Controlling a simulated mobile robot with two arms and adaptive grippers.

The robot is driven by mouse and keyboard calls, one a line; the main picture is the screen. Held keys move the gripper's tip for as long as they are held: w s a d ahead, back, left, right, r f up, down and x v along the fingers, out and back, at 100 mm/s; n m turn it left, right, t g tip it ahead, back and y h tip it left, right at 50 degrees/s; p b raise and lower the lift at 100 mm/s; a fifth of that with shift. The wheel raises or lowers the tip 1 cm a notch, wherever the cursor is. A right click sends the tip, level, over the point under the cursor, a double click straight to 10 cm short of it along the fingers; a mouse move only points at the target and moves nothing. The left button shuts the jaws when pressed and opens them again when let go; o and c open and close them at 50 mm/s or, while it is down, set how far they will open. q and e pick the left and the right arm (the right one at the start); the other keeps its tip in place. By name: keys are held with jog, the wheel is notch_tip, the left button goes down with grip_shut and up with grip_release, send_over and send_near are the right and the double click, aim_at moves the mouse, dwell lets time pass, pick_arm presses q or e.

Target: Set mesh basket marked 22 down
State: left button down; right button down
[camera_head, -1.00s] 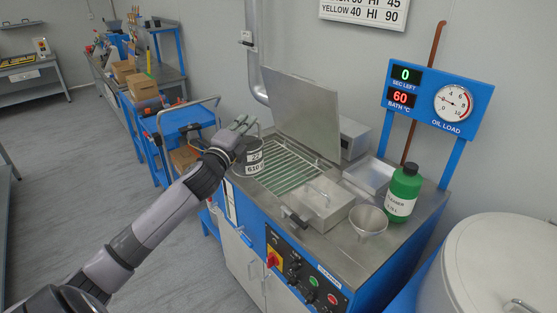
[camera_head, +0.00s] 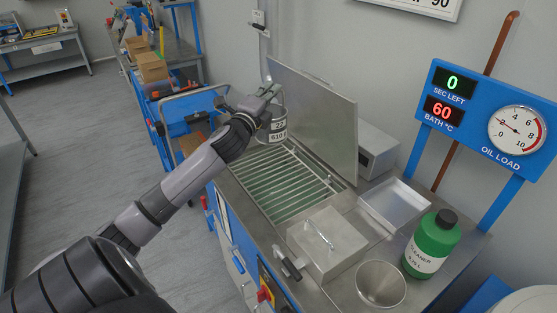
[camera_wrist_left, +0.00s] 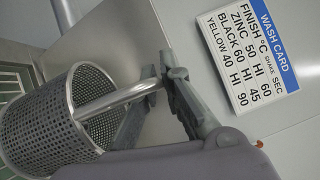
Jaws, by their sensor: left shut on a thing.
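In the left wrist view the fingers (camera_wrist_left: 166,84) close on the bent metal handle of the perforated basket (camera_wrist_left: 50,120), which looks empty inside as far as I can see. The basket's underside and its gap to the slats are not clear. My right gripper is not in view.
The raised lid (camera_head: 315,112) stands right beside the basket. A metal box with a handle (camera_head: 326,242), a shallow tray (camera_head: 394,203), a metal cup (camera_head: 381,284) and a green cleaner bottle (camera_head: 432,243) occupy the near right. A blue cart (camera_head: 190,108) stands left.

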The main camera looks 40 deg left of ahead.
aim_at(277, 106)
pick_arm(q)
jog(key=f, duration=0.6)
jog(key=shift+s+d+f, duration=0.1)
jog(key=shift+s+f, duration=0.1)
jog(key=shift+s, duration=0.1)
notch_tip(277, 106, down, 8)
jog(key=shift+w+r, duration=0.15)
jog(key=shift+r, duration=0.1)
notch_tip(277, 106, down, 4)
jog(key=shift+f, duration=0.1)
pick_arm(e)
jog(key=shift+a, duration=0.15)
pick_arm(q)
jog(key=c, duration=2.2)
grip_release()
jog(key=shift+f, duration=0.15)
jog(key=o, duration=0.4)
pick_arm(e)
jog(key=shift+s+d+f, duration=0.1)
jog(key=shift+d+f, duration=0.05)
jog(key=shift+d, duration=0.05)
pick_arm(q)
jog(key=shift+o, duration=0.2)
